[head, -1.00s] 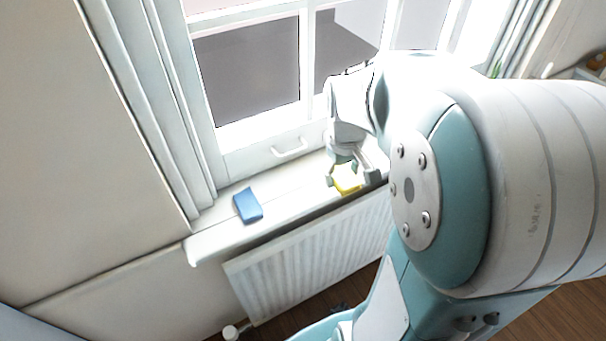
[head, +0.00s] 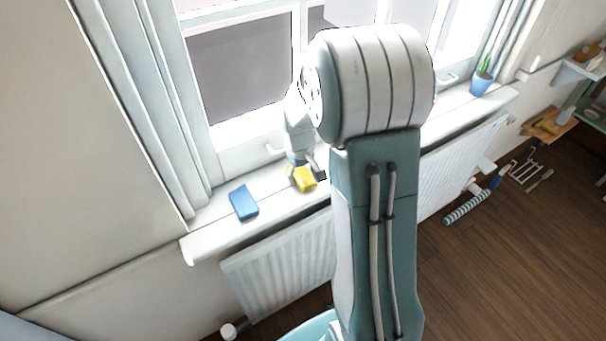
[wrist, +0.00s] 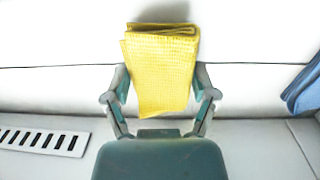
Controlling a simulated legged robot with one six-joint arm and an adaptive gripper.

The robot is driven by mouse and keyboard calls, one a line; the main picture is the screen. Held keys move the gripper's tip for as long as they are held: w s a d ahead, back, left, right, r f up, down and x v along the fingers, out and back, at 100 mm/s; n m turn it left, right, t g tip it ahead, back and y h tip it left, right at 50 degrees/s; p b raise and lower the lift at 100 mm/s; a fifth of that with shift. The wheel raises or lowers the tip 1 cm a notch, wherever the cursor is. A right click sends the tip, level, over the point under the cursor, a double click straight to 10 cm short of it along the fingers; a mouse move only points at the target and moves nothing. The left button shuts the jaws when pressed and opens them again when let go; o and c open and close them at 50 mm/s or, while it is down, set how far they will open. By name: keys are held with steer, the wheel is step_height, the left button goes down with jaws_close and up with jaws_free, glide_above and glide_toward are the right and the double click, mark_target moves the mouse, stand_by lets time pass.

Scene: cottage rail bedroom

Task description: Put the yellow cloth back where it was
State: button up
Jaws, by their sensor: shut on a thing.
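The yellow cloth (head: 304,179) is folded and held in my gripper (head: 306,172) over the white window sill (head: 218,217). In the wrist view, the yellow cloth (wrist: 160,70) sits between the two fingers of my gripper (wrist: 160,98), which are shut on it. Whether the cloth touches the sill is hard to tell. A blue folded cloth or pad (head: 244,202) lies on the sill to the left of my gripper, and its edge shows at the right of the wrist view (wrist: 303,88).
A white radiator (head: 275,265) hangs below the sill. The window stands behind it. A potted plant (head: 482,80) is at the sill's far right end. A striped roll (head: 468,208) and a wire rack (head: 527,168) are low at the right. My arm hides the middle of the sill.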

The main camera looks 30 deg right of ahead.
steer(key=shift+a+f, duration=0.2)
steer(key=shift+d+f, duration=0.2)
steer(key=shift+s+f, duration=0.15)
steer(key=shift+f, duration=0.1)
steer(key=o, duration=1.1)
steer(key=shift+f, duration=0.1)
steer(key=shift+o, duration=0.2)
